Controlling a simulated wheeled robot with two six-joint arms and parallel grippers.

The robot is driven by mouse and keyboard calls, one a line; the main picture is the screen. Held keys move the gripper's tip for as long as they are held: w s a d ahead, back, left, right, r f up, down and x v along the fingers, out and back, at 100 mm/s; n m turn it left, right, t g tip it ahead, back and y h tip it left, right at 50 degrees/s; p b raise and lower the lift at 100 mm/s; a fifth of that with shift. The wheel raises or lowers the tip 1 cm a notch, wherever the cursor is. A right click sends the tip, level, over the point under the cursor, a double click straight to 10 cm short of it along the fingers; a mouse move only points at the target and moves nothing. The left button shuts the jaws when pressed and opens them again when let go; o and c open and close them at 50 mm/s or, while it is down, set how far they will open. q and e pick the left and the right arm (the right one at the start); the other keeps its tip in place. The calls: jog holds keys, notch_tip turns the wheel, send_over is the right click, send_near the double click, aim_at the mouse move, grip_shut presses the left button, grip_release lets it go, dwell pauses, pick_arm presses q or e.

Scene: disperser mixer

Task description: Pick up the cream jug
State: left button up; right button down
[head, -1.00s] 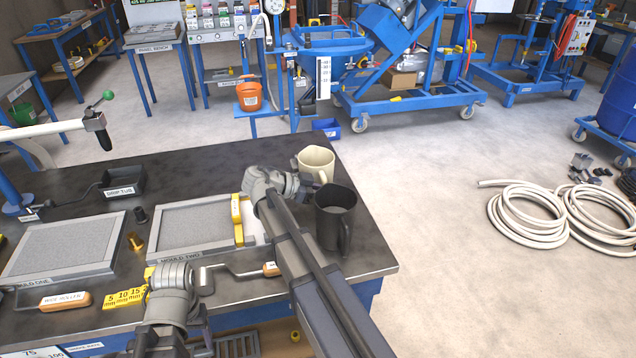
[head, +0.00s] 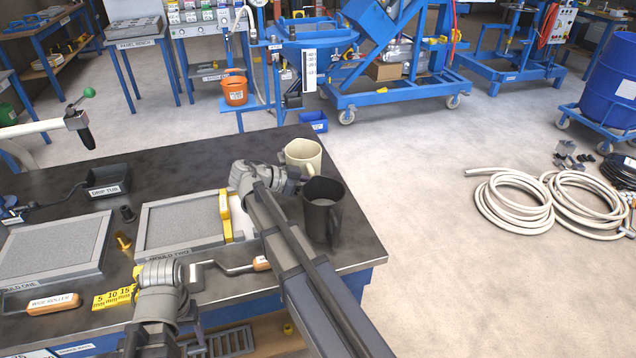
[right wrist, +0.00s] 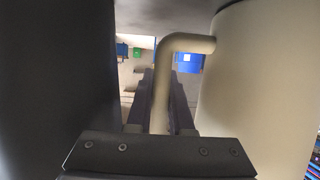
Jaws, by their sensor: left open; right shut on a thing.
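The cream jug (head: 303,154) is upright at the back right corner of the dark table, just behind a dark grey jug (head: 322,205). My right gripper (right wrist: 160,100) is shut on the cream jug's handle, which runs down between the fingers in the right wrist view; the jug's pale body (right wrist: 262,80) fills the right side there. In the head view my right wrist and arm hide part of that grip. I cannot tell whether the jug's base touches the table. My left gripper (head: 160,290) is open near the table's front edge; its fingertips are hard to make out.
The dark grey jug stands close beside my right arm, and its wall (right wrist: 55,80) fills the left of the right wrist view. The mould two tray (head: 180,252) and a roller handle (head: 261,263) lie left of that arm. Floor right of the table is clear up to the coiled hoses (head: 515,200).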

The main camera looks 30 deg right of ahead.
notch_tip(320, 180, up, 10)
jog(key=p, duration=0.9)
jog(key=shift+p, duration=0.4)
